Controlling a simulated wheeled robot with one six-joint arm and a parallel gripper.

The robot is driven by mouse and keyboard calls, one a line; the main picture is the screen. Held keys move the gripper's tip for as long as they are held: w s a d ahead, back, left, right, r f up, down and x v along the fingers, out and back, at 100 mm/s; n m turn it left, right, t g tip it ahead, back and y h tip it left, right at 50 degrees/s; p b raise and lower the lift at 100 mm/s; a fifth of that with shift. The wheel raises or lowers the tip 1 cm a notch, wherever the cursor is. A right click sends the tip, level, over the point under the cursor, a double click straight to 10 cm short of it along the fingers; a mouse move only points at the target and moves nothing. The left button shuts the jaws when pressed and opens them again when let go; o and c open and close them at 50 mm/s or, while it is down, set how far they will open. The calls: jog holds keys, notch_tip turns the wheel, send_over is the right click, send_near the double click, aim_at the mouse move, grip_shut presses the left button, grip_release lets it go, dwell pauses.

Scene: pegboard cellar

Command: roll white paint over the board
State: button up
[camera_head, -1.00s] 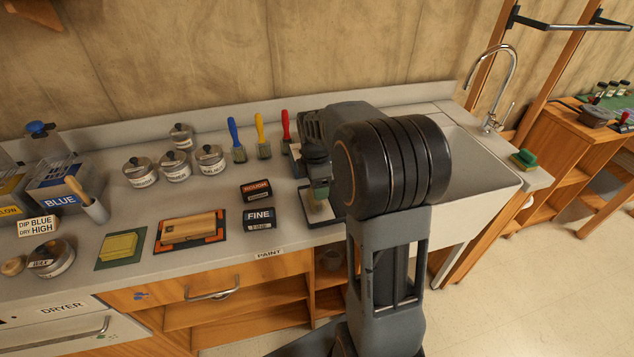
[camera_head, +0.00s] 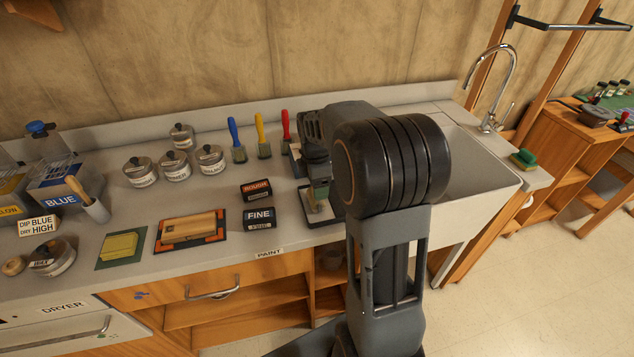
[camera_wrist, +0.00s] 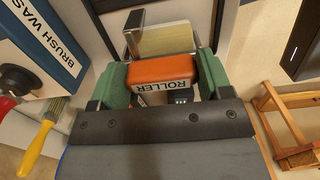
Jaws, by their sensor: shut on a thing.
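My gripper (camera_wrist: 165,78) is shut on the orange handle of the roller (camera_wrist: 165,68), with one green finger on each side. The handle is marked ROLLER. Its wide pale yellowish sleeve (camera_wrist: 165,40) and metal arm lie beyond it. In the head view my gripper (camera_head: 318,188) points down over a pale, dark-edged tray (camera_head: 334,221), largely hidden by my arm. Whether the sleeve touches the tray is unclear. A light wooden board (camera_head: 192,228) lies on an orange-cornered dark mat, left of the FINE block. It shows bare wood.
ROUGH (camera_head: 256,190) and FINE (camera_head: 259,219) blocks stand between the mat and tray. Three brushes (camera_head: 262,149) stand behind. Lidded tins (camera_head: 174,167) and a BLUE tub (camera_head: 62,185) are further left. The sink (camera_head: 478,170) is right. The BRUSH WASH container (camera_wrist: 45,50) is close to my gripper.

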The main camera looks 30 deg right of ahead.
jog(key=shift+r+p, duration=2.85)
jog(key=shift+r, duration=0.65)
